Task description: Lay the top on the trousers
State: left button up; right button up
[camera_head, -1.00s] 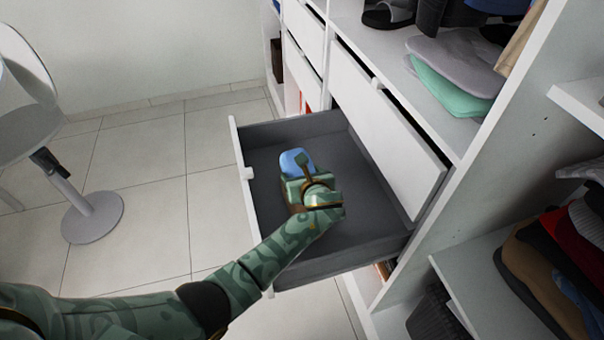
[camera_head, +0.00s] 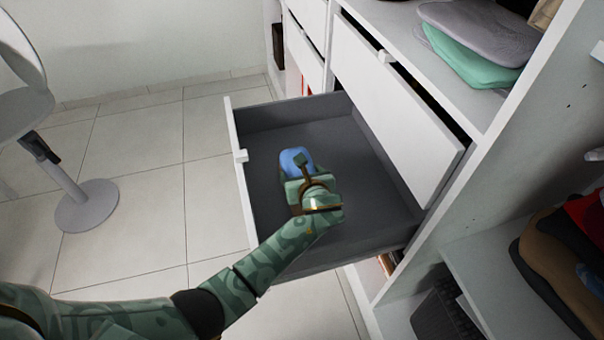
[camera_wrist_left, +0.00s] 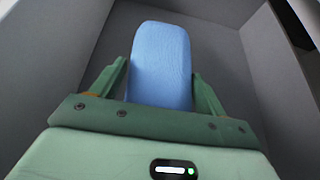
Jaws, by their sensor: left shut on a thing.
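A light blue folded garment (camera_head: 295,157) is between the fingers of my left gripper (camera_head: 296,169). It also shows upright in the middle of the left wrist view (camera_wrist_left: 160,55), with a green finger on each side. My left gripper is shut on it, inside the open grey drawer (camera_head: 262,190). I cannot tell whether the garment touches the drawer floor, or whether it is the top or the trousers. No second garment shows in the drawer; my gripper and forearm hide part of its floor. My right gripper is not in view.
A closed-looking white drawer front (camera_head: 395,95) stands above the open drawer's right side. Grey and green folded clothes (camera_head: 480,40) lie on the upper shelf. More clothes (camera_head: 555,255) are on the lower right shelf.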

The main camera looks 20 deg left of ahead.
pick_arm(q)
jog(key=shift+f, duration=0.25)
jog(key=o, duration=1.1)
jog(key=shift+c, duration=0.5)
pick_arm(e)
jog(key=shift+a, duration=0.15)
pick_arm(q)
notch_tip(320, 180, up, 9)
jog(key=p, duration=0.8)
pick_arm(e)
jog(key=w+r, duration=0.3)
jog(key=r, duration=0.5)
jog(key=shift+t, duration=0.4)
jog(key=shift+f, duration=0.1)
